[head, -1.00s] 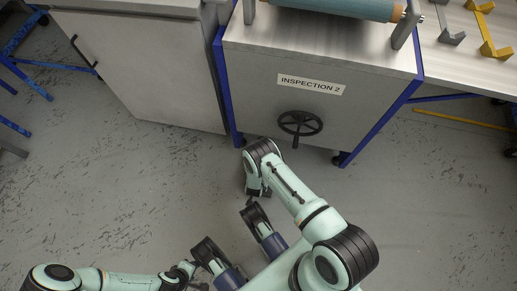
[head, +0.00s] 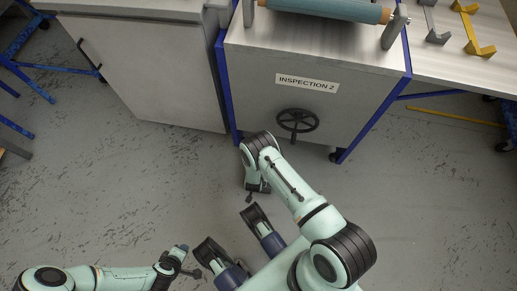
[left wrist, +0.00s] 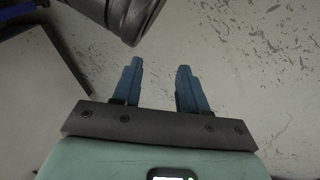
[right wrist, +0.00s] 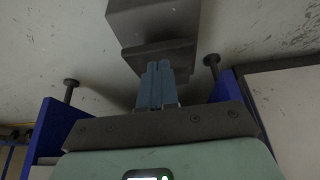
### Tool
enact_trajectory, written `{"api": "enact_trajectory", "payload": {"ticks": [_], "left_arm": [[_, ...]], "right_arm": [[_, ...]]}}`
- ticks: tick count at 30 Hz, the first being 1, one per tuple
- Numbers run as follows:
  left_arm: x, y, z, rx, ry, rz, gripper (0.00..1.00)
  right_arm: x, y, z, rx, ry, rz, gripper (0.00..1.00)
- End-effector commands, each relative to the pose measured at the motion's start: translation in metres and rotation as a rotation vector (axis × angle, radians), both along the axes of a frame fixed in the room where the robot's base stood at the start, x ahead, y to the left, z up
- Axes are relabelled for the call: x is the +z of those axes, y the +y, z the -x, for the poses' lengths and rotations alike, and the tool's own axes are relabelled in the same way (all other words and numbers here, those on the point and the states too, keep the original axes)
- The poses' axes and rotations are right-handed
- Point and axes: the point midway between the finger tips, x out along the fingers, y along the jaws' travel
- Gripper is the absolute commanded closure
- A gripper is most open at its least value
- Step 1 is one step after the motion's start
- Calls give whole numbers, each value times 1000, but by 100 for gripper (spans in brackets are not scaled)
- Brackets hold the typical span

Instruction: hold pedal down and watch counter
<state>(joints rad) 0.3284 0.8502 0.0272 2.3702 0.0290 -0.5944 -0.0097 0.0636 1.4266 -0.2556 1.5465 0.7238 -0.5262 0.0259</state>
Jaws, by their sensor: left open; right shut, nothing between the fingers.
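A grey box-like thing (right wrist: 155,22) with a darker plate (right wrist: 158,56) at its near side, likely the pedal, sits low near the floor in the right wrist view. My right gripper (right wrist: 160,68) is shut and empty, its fingertips overlapping the plate in the picture; I cannot tell if they press it. In the head view my right gripper (head: 254,192) points down in front of the Inspection 2 cabinet (head: 330,105), and the pedal does not show. My left gripper (left wrist: 159,68) is open and empty over bare floor. No counter can be made out.
The cabinet has a black handwheel (head: 297,121) and blue legs. A blue-green roller (head: 330,8) lies on top. A grey door (head: 145,75) stands to the left. A bench with yellow (head: 472,28) and grey brackets is at the right. The floor around is mostly clear.

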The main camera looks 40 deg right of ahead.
Motion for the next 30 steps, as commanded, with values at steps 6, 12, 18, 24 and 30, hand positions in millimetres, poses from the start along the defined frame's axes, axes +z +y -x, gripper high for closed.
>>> {"api": "enact_trajectory", "payload": {"ticks": [6, 12, 18, 24, 30], "left_arm": [[27, -16, 15, -30, 30, 32, 57], [34, -22, 29, -44, 70, 51, 57], [35, -24, 33, -48, 79, 55, 57], [35, -24, 33, -47, 80, 55, 57], [35, -24, 33, -47, 79, 55, 57]], "right_arm": [[48, 17, 12, 0, -5, 1, 100], [67, 25, 19, 0, -6, 2, 100], [71, 27, 21, -1, -6, 1, 100], [70, 27, 21, -1, -7, 2, 100], [70, 27, 21, -1, -7, 2, 100]]}}
